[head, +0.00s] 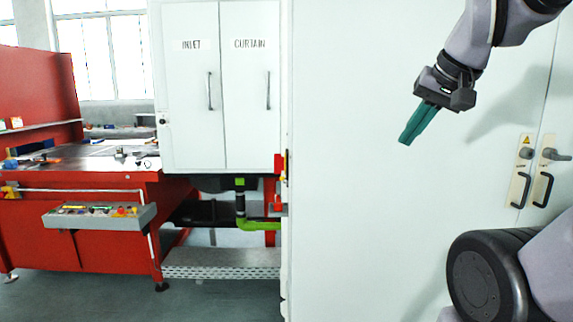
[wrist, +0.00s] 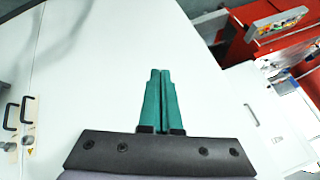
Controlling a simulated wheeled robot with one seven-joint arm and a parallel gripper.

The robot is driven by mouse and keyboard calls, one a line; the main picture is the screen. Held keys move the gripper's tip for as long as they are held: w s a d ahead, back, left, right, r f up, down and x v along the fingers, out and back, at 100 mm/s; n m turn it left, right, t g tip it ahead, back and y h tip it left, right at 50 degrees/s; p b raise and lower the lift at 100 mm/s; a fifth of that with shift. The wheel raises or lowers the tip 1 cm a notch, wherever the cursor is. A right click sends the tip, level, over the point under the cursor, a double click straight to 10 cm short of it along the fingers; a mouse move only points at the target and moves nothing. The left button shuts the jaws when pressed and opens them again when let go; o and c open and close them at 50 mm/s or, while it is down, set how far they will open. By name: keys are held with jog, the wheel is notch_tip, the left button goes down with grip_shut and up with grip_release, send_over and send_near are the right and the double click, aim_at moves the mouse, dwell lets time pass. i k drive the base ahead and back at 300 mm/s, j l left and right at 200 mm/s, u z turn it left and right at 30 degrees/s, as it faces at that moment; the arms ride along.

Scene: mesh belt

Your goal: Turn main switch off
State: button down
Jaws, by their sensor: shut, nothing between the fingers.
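My gripper (head: 404,141) is shut and empty, its teal fingers together and pointing down and left in front of a large white cabinet (head: 360,220). In the wrist view the closed gripper (wrist: 160,73) points at the pale cabinet face, with no object at its tips. I cannot make out a part that is surely the main switch in either view. A grey control panel (head: 98,214) with small coloured buttons is on the front of the red machine, far left of my gripper; it also shows in the wrist view (wrist: 277,22). Its buttons are too small to tell apart.
White doors marked INLET (head: 192,95) and CURTAIN (head: 250,95) stand left of the large cabinet. Black door handles (head: 543,189) and a grey latch (head: 556,154) are at the right. A red machine (head: 110,250) stands at the left. The floor (head: 80,297) before it is clear.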

aim_at(278, 160)
jog(key=j, duration=0.5)
jog(key=i+j, duration=0.1)
jog(key=j, duration=0.45)
jog(key=i+u, duration=0.15)
jog(key=u, duration=0.2)
jog(key=i+u, duration=0.15)
jog(key=u, duration=0.2)
jog(key=i+l+u, duration=0.1)
jog(key=u, duration=0.25)
